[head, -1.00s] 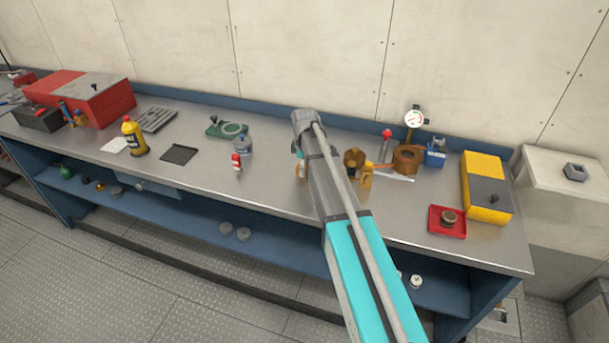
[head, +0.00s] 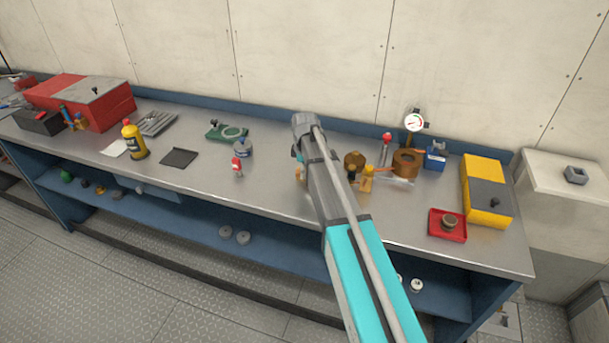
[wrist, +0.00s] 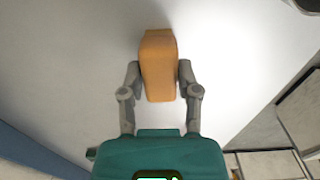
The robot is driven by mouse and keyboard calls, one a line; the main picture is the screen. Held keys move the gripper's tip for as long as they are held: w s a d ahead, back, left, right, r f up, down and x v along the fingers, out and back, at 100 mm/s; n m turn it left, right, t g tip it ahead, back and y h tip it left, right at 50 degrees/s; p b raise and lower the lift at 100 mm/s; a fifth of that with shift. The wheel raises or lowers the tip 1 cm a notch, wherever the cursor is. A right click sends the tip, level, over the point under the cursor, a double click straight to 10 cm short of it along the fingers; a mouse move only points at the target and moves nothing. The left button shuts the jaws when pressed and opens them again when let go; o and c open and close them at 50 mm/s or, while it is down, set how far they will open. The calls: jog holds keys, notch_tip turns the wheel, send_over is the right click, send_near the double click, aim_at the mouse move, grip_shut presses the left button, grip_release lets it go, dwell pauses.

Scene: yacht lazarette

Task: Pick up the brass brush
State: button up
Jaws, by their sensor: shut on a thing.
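In the wrist view my gripper (wrist: 158,80) has one finger on each side of an orange-brown block, which I take to be the brass brush (wrist: 158,62). The fingers are shut on its sides, and its far end extends past the fingertips. I see no bristles. Whether it touches the bench surface is unclear. In the head view my arm hides most of the gripper; a small tan piece, probably the brush (head: 300,173), shows just left of the arm.
Right of my arm stand a brown roll (head: 407,162), a gauge (head: 414,121), a blue box (head: 435,158), a red tray (head: 436,234) and a yellow case (head: 477,180). Left are a small red-and-white bottle (head: 237,167) and a yellow bottle (head: 134,142). Bare bench (head: 265,190) lies between.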

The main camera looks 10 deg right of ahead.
grip_shut()
jog(key=shift+r, duration=0.15)
notch_tip(320, 180, up, 3)
jog(key=p, duration=0.2)
jog(key=shift+f+p, duration=0.2)
jog(key=shift+p, duration=0.2)
jog(key=s+r+p, duration=1)
jog(key=s, duration=0.4)
